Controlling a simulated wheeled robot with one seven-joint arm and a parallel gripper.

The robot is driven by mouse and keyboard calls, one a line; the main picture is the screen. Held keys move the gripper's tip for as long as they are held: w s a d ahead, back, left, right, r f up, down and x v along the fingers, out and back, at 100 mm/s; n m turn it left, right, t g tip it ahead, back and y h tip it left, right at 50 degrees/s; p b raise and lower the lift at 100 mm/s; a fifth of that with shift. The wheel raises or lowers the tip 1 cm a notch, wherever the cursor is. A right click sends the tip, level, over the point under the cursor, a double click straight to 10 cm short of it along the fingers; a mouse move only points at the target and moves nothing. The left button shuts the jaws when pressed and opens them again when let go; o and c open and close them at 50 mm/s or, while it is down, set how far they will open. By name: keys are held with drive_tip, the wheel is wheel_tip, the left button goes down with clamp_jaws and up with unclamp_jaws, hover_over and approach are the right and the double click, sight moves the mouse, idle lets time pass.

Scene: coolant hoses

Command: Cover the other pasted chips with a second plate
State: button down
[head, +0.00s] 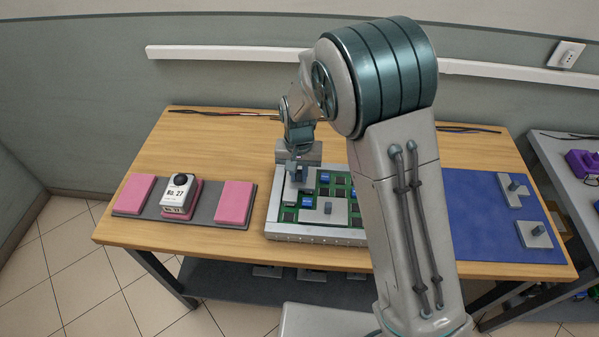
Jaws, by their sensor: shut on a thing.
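The green circuit board (341,183) sits in a pale frame (315,237) on the wooden table, with several dark and blue-topped chips (325,178) showing. A grey plate (321,216) with a knob lies on the board's front part. My gripper (298,178) is over the board's back left part, shut on the knob of a second grey plate (293,190). That plate is low over the board; I cannot tell whether it touches. My arm hides the board's right side. Whether chips carry paste is too small to tell.
Two more knobbed grey plates (535,234) lie on a blue mat (477,222) at the right. At the left, a dark tray (205,212) holds pink pads (235,202) and a white block marked No. 27 (178,194). Cables (220,113) lie along the back edge.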

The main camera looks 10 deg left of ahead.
sight(299, 173)
drive_tip(key=shift+f+b, duration=0.7)
drive_tip(key=shift+f, duration=0.35)
drive_tip(key=c, duration=1.6)
unclamp_jaws()
drive_tip(key=shift+r, duration=0.1)
drive_tip(key=shift+r+p, duration=1.7)
drive_tip(key=shift+r, duration=0.8)
drive_tip(key=o, duration=0.5)
